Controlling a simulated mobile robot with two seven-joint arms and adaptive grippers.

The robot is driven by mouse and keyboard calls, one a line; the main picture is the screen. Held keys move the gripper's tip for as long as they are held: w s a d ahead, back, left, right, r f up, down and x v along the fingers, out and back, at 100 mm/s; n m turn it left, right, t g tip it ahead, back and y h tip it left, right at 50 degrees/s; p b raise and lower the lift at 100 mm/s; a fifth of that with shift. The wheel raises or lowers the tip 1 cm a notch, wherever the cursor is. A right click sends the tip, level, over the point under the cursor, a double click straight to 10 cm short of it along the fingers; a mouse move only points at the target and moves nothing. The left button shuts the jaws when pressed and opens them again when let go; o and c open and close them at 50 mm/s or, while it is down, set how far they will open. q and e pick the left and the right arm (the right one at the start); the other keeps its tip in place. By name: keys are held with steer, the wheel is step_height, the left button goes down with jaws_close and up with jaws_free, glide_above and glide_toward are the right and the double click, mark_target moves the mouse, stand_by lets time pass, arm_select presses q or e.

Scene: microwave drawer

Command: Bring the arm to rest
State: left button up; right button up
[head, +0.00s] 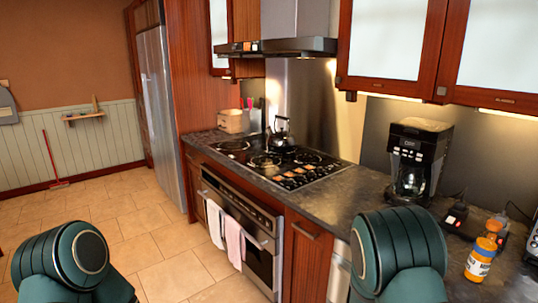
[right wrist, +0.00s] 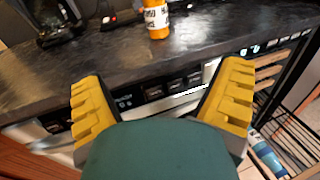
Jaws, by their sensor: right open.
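My right gripper (right wrist: 163,75) shows in the right wrist view with its two yellow fingers spread wide and nothing between them. It is in front of the counter's front edge, apart from the things on the counter. In the head view my right arm shows only as a green link at the bottom right, and its gripper is out of sight. My left arm shows as a green link at the bottom left, and its gripper is in neither view.
The dark counter (head: 335,205) runs along the right. It bears a coffee maker (head: 418,160), an orange-capped bottle (head: 481,258) and a kettle (head: 281,132) on the stove (head: 268,160). An oven (head: 240,232) has towels on its handle. The tiled floor (head: 140,228) at left is clear.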

steer(key=s+a+f+m+g+y, duration=0.3)
steer(key=s+f+m+g+y, duration=0.4)
steer(key=s+f, duration=0.7)
steer(key=s+a+f+m+g+y, duration=0.3)
steer(key=s+a+f+m+y, duration=0.3)
steer(key=a, duration=0.6)
steer(key=w+a+f+m+t+y, duration=0.1)
steer(key=a+m+t+y, duration=0.4)
steer(key=a+m, duration=0.6)
steer(key=shift+w+a+y, duration=0.7)
steer(key=shift+y, duration=0.4)
